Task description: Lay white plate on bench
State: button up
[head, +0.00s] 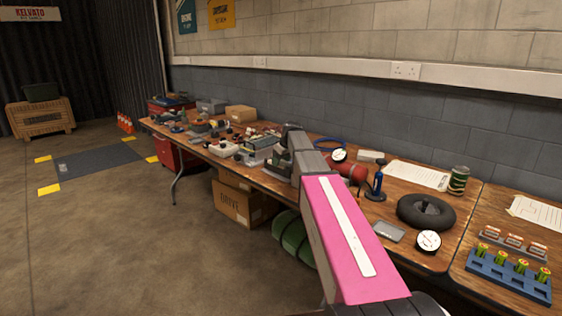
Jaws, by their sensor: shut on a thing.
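The bench (340,200) is a long brown wooden table along the wall, crowded with parts. My arm, pink with a white strip, reaches over it from the bottom right. My gripper (287,150) is at the far end of the arm, dark and small, over the middle of the bench. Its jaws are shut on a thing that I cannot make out. The arm and wrist hide much of that spot. I cannot pick out the white plate for certain.
A black tyre (426,212), round gauge (428,241), blue bottle (376,184), can (458,180) and paper sheet (417,175) lie to the right. A second table holds a blue rack (508,278). A cardboard box (238,203) and green roll (292,236) are below the bench.

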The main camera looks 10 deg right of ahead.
jog(key=shift+f, duration=0.2)
jog(key=o, duration=1)
jog(key=shift+o, duration=0.2)
jog(key=v, duration=0.9)
jog(key=shift+r, duration=0.5)
jog(key=shift+o, duration=0.4)
jog(key=shift+r, duration=0.3)
send_over(285, 163)
notch_tip(285, 163, down, 5)
jog(key=shift+w+r, duration=0.15)
jog(key=shift+r, duration=0.05)
jog(key=shift+s+x, duration=0.15)
jog(key=shift+x, duration=1.25)
jog(key=shift+s+x, duration=0.1)
jog(key=shift+x, duration=1.3)
